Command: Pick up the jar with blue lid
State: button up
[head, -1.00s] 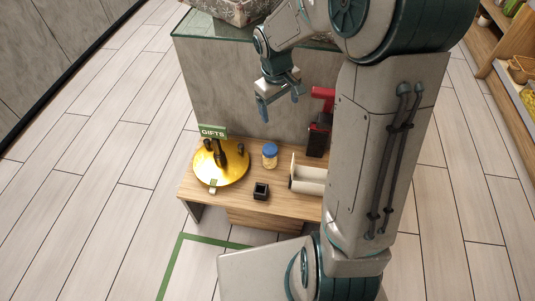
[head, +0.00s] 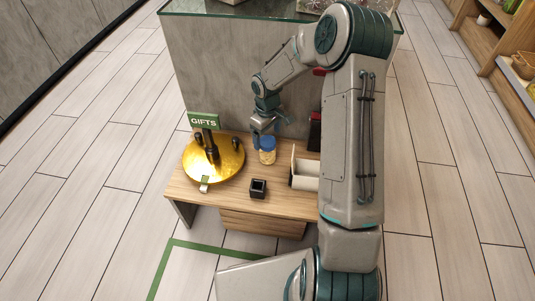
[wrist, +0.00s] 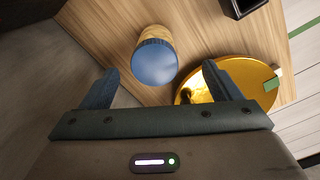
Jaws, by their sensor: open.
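The jar with the blue lid (head: 267,152) stands upright on the low wooden table (head: 235,205), near its back edge. Its body looks yellowish. In the wrist view the blue lid (wrist: 155,63) shows from above, ahead of the fingertips and between their lines. My gripper (head: 265,125) is above and close to the jar in the head view. In the wrist view its two blue fingers (wrist: 158,85) are spread apart with nothing between them. I cannot tell the exact gap between fingertips and lid.
A round gold stand (head: 214,158) with dark pegs and a green GIFTS sign (head: 203,121) is left of the jar. A small black box (head: 258,188) is in front. A cream open box (head: 304,174) is to the right. A grey counter (head: 230,75) stands behind.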

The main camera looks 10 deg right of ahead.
aim_at(268, 141)
jog(key=f+b, duration=0.1)
jog(key=f, duration=0.1)
jog(key=f+b, duration=0.1)
jog(key=f, duration=0.2)
jog(key=f+b, duration=0.1)
jog(key=f, duration=0.1)
jog(key=shift+w+d+f, duration=0.15)
jog(key=shift+w+f, duration=0.05)
jog(key=shift+w, duration=0.2)
jog(key=shift+r, duration=0.1)
jog(key=c, duration=1.3)
